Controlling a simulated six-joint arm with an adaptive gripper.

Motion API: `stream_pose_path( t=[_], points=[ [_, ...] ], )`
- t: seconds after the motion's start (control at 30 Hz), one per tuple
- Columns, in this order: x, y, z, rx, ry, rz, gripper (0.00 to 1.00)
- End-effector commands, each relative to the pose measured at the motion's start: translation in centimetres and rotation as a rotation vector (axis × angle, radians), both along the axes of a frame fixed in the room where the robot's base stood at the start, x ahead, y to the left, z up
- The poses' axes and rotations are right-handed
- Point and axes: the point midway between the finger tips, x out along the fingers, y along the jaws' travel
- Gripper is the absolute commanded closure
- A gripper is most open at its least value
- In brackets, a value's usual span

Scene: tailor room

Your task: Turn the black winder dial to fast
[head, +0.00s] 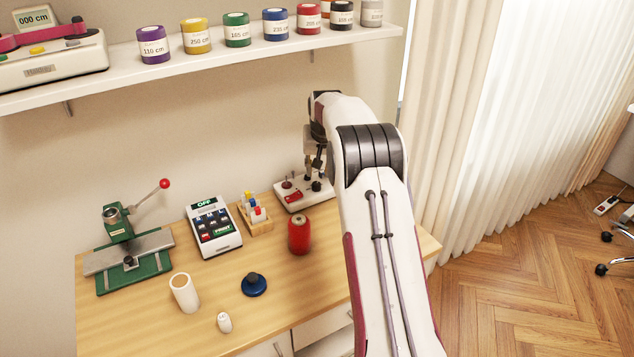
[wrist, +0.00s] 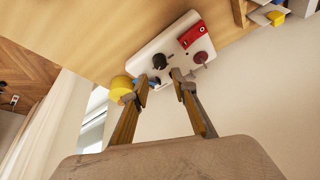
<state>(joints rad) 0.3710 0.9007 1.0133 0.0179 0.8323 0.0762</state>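The white winder (head: 291,206) stands at the back right of the wooden table, against the wall. Its black dial (head: 316,186) is on the right part of its top, below my gripper (head: 314,166). In the wrist view, the black dial (wrist: 159,61) sits on the white winder base (wrist: 142,65), just beyond the open fingertips of my gripper (wrist: 161,81). There is a gap between the fingertips, and nothing is seen held. I cannot read the dial's markings or its setting.
The winder also bears a red block (wrist: 194,37) and a dark red knob (wrist: 201,57) near the dial. A yellow round thing (wrist: 120,86) shows by the left finger. A red spool (head: 299,235) and a small wooden rack (head: 258,226) stand close by.

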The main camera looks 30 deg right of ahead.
Motion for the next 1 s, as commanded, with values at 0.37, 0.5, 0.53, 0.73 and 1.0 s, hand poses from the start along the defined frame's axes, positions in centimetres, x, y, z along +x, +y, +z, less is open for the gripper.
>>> stream_pose_path(
  t=[0.37, 0.5, 0.53, 0.73, 1.0],
  points=[
    [0.3, -0.1, -1.0, 0.0, 0.002, 0.0, 0.73],
    [0.7, -0.3, -2.0, 0.0, 0.002, 0.0, 0.73],
    [0.8, -0.3, -2.3, 0.0, 0.001, 0.0, 0.73],
    [1.6, -0.6, -4.2, 0.0, 0.001, -0.001, 0.73],
    [2.5, -0.9, -6.3, 0.0, 0.001, -0.001, 0.73]
  ],
)
